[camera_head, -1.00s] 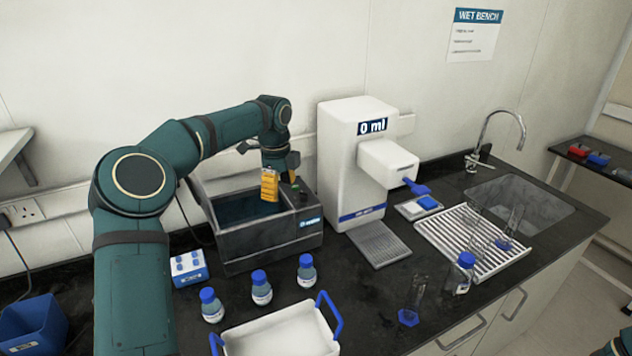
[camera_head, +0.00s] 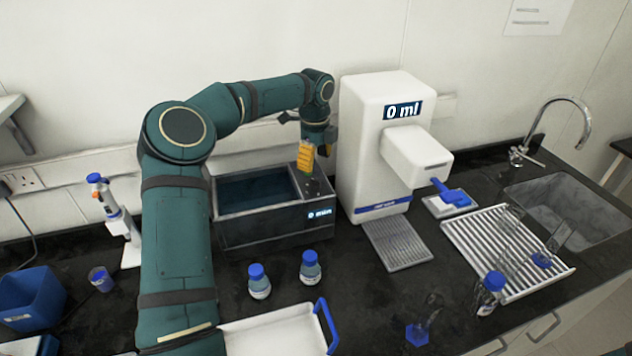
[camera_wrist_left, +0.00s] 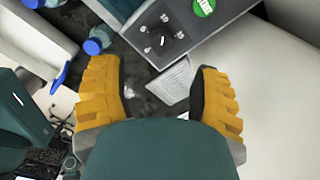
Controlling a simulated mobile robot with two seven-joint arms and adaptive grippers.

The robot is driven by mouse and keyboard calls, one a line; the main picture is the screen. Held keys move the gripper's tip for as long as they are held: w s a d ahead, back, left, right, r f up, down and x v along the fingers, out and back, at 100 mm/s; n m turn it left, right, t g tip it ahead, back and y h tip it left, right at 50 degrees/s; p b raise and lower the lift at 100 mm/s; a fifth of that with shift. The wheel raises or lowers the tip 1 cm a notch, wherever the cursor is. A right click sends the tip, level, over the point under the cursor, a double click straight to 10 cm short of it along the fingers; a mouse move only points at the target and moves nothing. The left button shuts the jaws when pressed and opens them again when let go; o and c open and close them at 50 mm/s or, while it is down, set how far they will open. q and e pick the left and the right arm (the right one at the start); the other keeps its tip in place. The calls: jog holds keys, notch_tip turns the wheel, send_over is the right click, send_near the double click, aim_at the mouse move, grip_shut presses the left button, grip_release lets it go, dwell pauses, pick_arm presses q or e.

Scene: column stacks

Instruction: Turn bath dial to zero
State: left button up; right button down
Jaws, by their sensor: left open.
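The water bath (camera_head: 262,229) is a dark grey box with a water-filled basin and a control panel on its right end. Its front display (camera_head: 319,214) seems to read 0 min. The dial (camera_wrist_left: 165,20) shows in the left wrist view as a black knob on the panel, with small marks around it and a green round button (camera_wrist_left: 204,6) beside it. My left gripper (camera_head: 307,156) is above the panel, pointing down. In the left wrist view my left gripper (camera_wrist_left: 160,95) has its yellow fingers wide apart with nothing between them. The dial lies apart from the fingers, towards the picture's top. My right gripper is out of view.
A white dispenser (camera_head: 362,150) reading 0 ml stands close right of the bath. Blue-capped bottles (camera_head: 259,285) and a white tray (camera_head: 275,335) are in front. A drain rack (camera_head: 508,262) and sink (camera_head: 565,197) lie further right. My left arm covers the bench left of the bath.

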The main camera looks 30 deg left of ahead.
aim_at(315, 181)
pick_arm(q)
notch_tip(315, 181, down, 8)
jog(key=shift+w+r, duration=0.1)
dwell(0.4)
grip_shut()
